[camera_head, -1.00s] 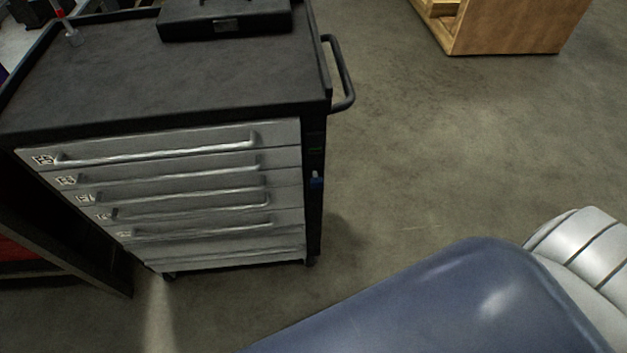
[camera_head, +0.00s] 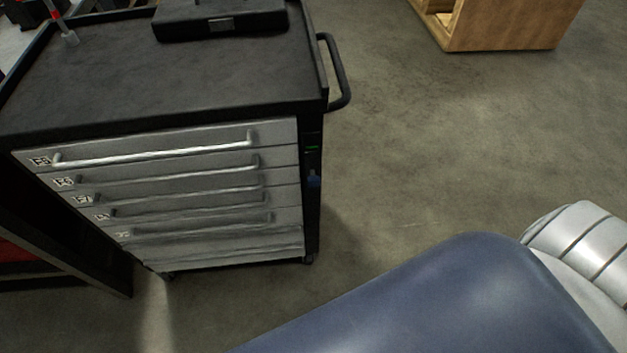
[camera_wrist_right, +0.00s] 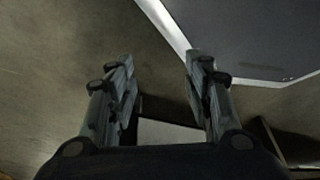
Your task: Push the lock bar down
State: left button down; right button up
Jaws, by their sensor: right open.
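The grey-drawered tool cabinet (camera_head: 285,205) stands at the left of the head view. I cannot tell for sure which part is the lock bar. My right gripper (camera_wrist_right: 160,66) shows in the right wrist view, open, with nothing between its fingertips. A dark panel with a light edge (camera_wrist_right: 245,40) lies beyond its right finger. The right gripper is out of the head view, so its distance from the post cannot be told. My left gripper is in neither view.
A black case (camera_head: 222,22) lies on the cabinet's black top (camera_head: 160,80). A handle (camera_head: 340,75) sticks out from the cabinet's right side. A wooden box (camera_head: 505,25) stands at the back right. The floor (camera_head: 430,150) between is clear.

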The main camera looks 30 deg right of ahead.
jog(key=w+a+r+t+p, duration=0.1)
jog(key=w+a+r+t, duration=0.45)
jog(key=w+r, duration=0.55)
jog(key=m+t+h+p, duration=0.2)
jog(key=m+t+h, duration=0.4)
jog(key=t+h, duration=0.15)
send_near(315, 182)
jog(key=shift+t+y, duration=0.4)
jog(key=shift+y, duration=0.05)
jog(key=x, duration=0.9)
jog(key=shift+w+d+f+p, duration=0.2)
jog(key=shift+d+p, duration=0.1)
jog(key=shift+p, duration=0.1)
jog(key=shift+s, duration=0.1)
